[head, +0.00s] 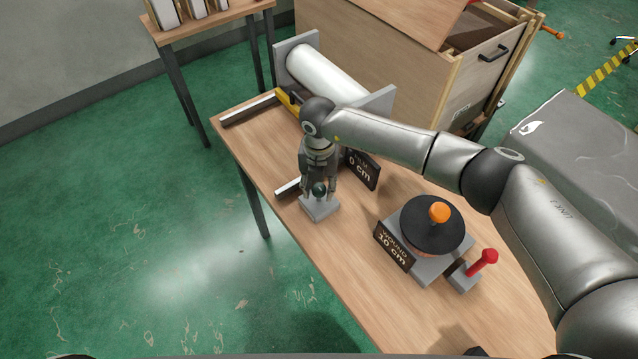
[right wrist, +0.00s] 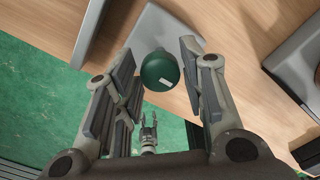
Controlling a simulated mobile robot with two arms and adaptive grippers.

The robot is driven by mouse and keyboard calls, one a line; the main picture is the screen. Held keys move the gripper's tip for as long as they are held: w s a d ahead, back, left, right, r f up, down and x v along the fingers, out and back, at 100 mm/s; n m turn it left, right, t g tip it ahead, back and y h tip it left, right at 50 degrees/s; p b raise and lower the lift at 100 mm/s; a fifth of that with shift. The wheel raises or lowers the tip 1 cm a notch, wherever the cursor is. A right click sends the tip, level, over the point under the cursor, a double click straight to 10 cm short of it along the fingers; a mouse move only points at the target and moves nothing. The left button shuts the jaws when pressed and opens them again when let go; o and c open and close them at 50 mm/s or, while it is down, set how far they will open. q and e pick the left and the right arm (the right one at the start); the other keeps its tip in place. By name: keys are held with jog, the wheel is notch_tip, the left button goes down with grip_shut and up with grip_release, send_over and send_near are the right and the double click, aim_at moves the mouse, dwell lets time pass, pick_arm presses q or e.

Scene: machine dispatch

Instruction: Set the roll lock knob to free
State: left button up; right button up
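The roll lock knob, a dark green round knob (head: 320,189), stands on a small grey base (head: 320,208) near the table's left edge. In the right wrist view the knob (right wrist: 160,71) carries a small white mark. My right gripper (head: 319,188) points down over it, and in the right wrist view its fingers (right wrist: 158,62) are open on either side of the knob. I cannot tell whether a finger touches it. My left gripper is out of the head view. A small, distant gripper, apparently my left one, shows with fingers apart in the right wrist view (right wrist: 149,122).
A white roll (head: 325,72) sits between grey plates behind. A "0 cm" sign (head: 361,168) stands right of my gripper. A black disc (head: 420,222) with an orange knob, a "10 cm" sign (head: 392,247) and a red lever (head: 487,257) stand nearer. A wooden crate (head: 400,70) is behind.

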jog(key=c, duration=0.6)
jog(key=shift+o, duration=0.2)
jog(key=shift+f+n+b, duration=0.15)
jog(key=shift+n+b, duration=0.25)
jog(key=shift+b, duration=0.4)
jog(key=n+b, duration=1.3)
jog(key=b, duration=0.4)
jog(key=shift+n+b, duration=1.55)
jog(key=shift+n, duration=0.45)
jog(key=shift+r, duration=0.2)
jog(key=o, duration=1)
jog(key=shift+o, duration=0.2)
